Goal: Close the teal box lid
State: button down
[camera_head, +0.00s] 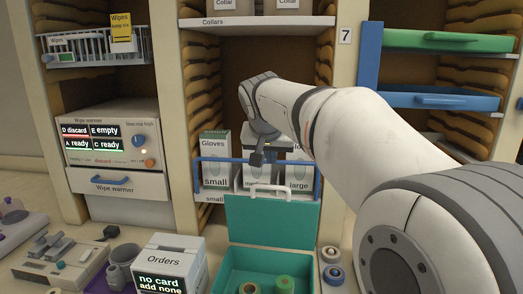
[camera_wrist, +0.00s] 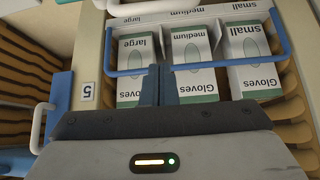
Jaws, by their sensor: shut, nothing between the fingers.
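The teal box (camera_head: 234,268) stands open at the front of the bench in the head view, with green rolls (camera_head: 284,284) inside. Its teal lid (camera_head: 272,222) stands raised at the back of the box, with a white handle (camera_head: 270,190) at its top edge. My gripper (camera_head: 256,160) is above and behind the lid's top edge, in front of the glove boxes, apparently apart from the lid. In the wrist view my gripper (camera_wrist: 158,84) has its dark fingers shut together with nothing between them. The teal lid cannot be made out in the wrist view.
Glove boxes (camera_head: 215,160) stand behind a blue rail (camera_wrist: 281,40) close to my fingers. An Orders box (camera_head: 165,262) stands left of the teal box, and tape rolls (camera_head: 331,265) lie right of it. A wipe warmer (camera_head: 110,138) is at left; drawers (camera_head: 440,100) are at right.

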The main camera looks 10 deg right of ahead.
aim_at(270, 200)
jog(key=f, duration=0.3)
jog(key=f+p, duration=0.1)
jog(key=f, duration=0.1)
jog(key=shift+s, duration=0.25)
jog(key=shift+a+f, duration=0.1)
jog(key=shift+f, duration=0.1)
jog(key=shift+s, duration=0.1)
